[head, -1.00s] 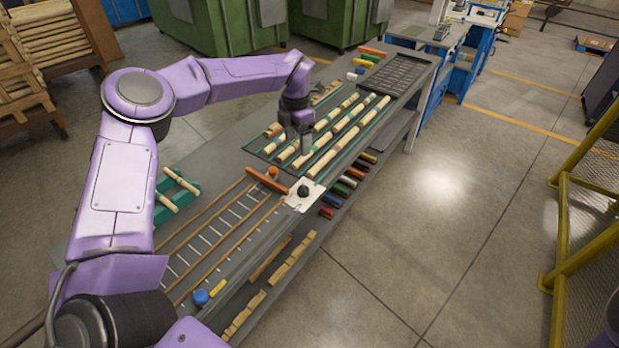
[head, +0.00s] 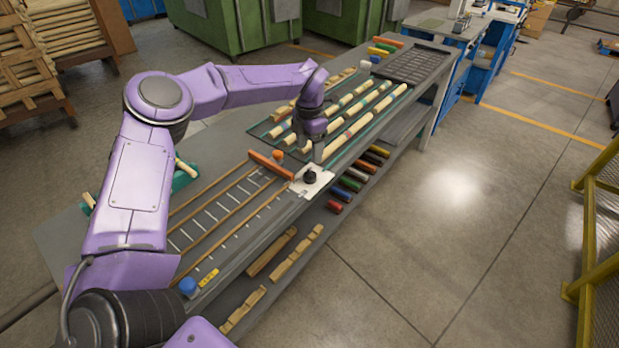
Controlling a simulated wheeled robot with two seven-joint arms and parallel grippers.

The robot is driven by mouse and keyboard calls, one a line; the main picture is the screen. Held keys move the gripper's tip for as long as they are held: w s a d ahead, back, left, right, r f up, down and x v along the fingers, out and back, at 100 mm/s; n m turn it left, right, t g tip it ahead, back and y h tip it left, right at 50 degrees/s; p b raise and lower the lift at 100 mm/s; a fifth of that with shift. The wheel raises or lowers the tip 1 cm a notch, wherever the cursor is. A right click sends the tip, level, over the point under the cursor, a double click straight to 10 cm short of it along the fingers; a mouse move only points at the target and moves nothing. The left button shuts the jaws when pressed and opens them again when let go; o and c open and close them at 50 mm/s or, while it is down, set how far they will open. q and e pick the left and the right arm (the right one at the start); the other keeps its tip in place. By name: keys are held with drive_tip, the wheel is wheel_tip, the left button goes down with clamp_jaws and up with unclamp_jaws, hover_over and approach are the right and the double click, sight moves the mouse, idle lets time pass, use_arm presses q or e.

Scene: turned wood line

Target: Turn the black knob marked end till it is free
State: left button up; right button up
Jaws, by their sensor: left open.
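The black knob (head: 310,177) sits on a white plate (head: 323,183) at the front edge of the bench, at the right end of the rail frame. Any marking on it is too small to read. My left gripper (head: 311,152) is open, pointing down, just behind and above the knob. One finger comes close to the knob in the picture; I cannot tell whether they touch. My right gripper is not in view.
An orange bar (head: 270,165) lies left of the plate. A blue knob (head: 188,286) sits at the frame's near end. Turned wood pieces (head: 364,119) lie in green-edged racks behind. Coloured blocks (head: 351,184) line the lower shelf.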

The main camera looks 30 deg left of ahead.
sight(309, 172)
use_arm(q)
wheel_tip(309, 172, down, 8)
drive_tip(key=shift+f+p, duration=0.15)
drive_tip(key=shift+p, duration=0.95)
drive_tip(key=shift+s+f, duration=0.15)
drive_tip(key=shift+f, duration=0.35)
drive_tip(key=c, duration=1.1)
